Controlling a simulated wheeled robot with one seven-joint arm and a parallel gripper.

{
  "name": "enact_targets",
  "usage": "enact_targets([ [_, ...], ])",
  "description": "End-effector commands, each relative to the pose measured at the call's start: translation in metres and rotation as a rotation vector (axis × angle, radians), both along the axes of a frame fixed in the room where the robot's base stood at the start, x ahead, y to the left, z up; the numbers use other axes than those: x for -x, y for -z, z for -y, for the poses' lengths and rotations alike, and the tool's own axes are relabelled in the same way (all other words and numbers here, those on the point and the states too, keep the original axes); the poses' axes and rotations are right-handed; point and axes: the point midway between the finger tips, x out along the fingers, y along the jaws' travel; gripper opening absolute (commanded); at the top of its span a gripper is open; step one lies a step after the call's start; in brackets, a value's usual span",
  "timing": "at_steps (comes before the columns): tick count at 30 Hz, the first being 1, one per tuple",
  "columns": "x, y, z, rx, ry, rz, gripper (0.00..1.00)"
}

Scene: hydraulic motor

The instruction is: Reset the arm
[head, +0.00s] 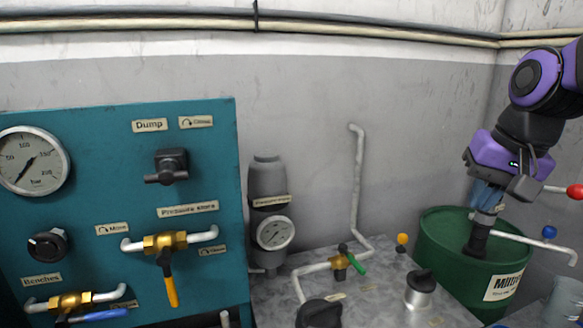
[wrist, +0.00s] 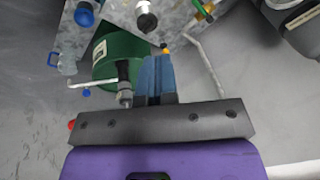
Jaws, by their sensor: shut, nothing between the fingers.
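My arm comes in from the right in the head view, purple and black. My gripper (head: 483,205) points down over the green barrel (head: 448,262), with its lower end near a dark upright fitting (head: 476,240). In the wrist view my gripper's blue fingers (wrist: 157,80) are together with nothing between them. The green barrel also shows there (wrist: 118,48), beyond and left of the fingers. Whether the fingers touch the dark fitting cannot be told.
A teal panel (head: 205,270) with gauge, knobs and valves stands left. A grey metal-topped bench (head: 375,290) carries a green-handled valve (head: 355,262) and a bent pipe (head: 357,180). A grey cylinder with a gauge (head: 268,180) is by the wall. A pipe with a red knob (head: 575,190) lies beside my gripper.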

Motion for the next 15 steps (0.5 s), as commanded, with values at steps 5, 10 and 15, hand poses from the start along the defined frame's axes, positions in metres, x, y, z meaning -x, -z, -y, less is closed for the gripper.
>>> enact_targets([
  [5, 0.048, -0.007, 0.004, 0.077, -0.115, 0.089, 0.0],
  [10, 0.084, -0.006, 0.008, 0.155, -0.212, 0.155, 0.0],
  [15, 0.104, -0.003, 0.01, 0.204, -0.268, 0.194, 0.0],
])
